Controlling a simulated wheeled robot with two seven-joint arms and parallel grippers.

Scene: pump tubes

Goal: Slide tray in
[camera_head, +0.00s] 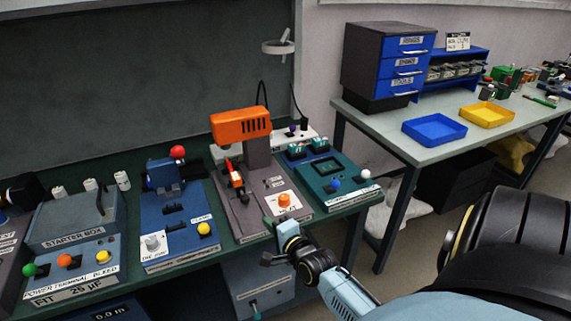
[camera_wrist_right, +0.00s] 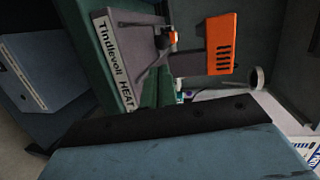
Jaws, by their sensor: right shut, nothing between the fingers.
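No part is clearly marked as the tray. A grey heat station (camera_head: 262,208) with an orange head (camera_head: 240,124) stands on the bench; a red and orange piece (camera_head: 236,178) sits on its left part. An orange knob (camera_head: 285,200) is near its front. My right gripper (camera_head: 270,228) is shut and empty, low at the front edge of this station. In the right wrist view its green fingers (camera_wrist_right: 158,90) point towards the station (camera_wrist_right: 120,50), whose lettered front shows; I cannot tell whether they touch it. The left gripper is not in view.
A blue station (camera_head: 180,232) stands left of the heat station, and a teal station (camera_head: 325,180) stands right. A blue bin (camera_head: 434,130) and a yellow bin (camera_head: 487,115) lie on the side table (camera_head: 405,155). A grey box (camera_head: 262,287) is under the bench.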

